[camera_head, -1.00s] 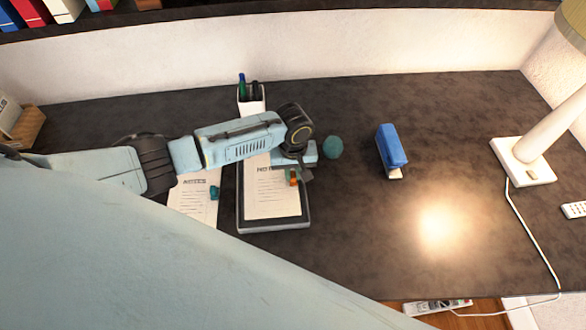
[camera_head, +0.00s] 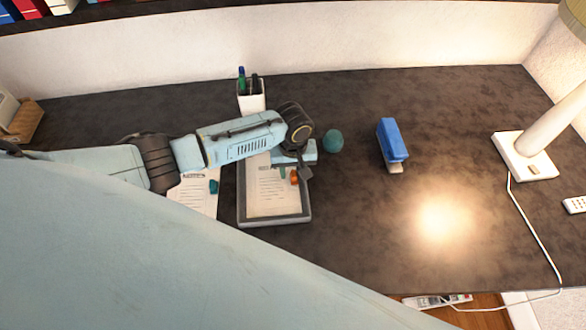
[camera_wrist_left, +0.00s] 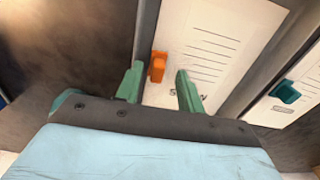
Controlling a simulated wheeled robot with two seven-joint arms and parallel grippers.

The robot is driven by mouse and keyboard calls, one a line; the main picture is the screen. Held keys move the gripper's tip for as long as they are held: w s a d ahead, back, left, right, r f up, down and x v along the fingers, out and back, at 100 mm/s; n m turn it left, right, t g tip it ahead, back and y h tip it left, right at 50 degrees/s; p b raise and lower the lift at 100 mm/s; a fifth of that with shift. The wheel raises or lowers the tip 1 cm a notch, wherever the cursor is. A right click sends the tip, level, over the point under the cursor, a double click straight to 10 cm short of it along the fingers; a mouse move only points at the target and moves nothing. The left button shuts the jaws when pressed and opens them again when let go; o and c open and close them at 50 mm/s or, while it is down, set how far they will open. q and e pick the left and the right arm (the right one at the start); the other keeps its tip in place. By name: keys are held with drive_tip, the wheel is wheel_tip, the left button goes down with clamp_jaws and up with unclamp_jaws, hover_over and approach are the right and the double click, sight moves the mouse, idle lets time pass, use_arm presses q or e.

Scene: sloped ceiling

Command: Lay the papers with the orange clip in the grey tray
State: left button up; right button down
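The papers with the orange clip (camera_head: 270,195) lie in the grey tray (camera_head: 275,220) in the head view. In the left wrist view the orange clip (camera_wrist_left: 158,66) sits at the edge of these papers (camera_wrist_left: 225,45), beside the tray's wall (camera_wrist_left: 145,30). My left gripper (camera_wrist_left: 158,82) is open, with its two green fingers apart, one on each side near the clip. It holds nothing. In the head view my left gripper (camera_head: 300,174) is over the tray's right part, partly hidden by the wrist. My right gripper is not in view.
Papers with a teal clip (camera_head: 198,195) lie left of the tray. A white pen cup (camera_head: 251,96) stands behind it. A teal ball (camera_head: 333,141), a blue stapler (camera_head: 392,145) and a lamp (camera_head: 525,157) are to the right. The desk's middle right is clear.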

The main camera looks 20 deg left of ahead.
use_arm(q)
drive_tip(key=shift+r, duration=0.1)
wheel_tip(320, 180, up, 13)
drive_tip(key=p, duration=0.1)
drive_tip(key=shift+r+p, duration=0.15)
drive_tip(key=shift+p, duration=0.15)
idle(0.8)
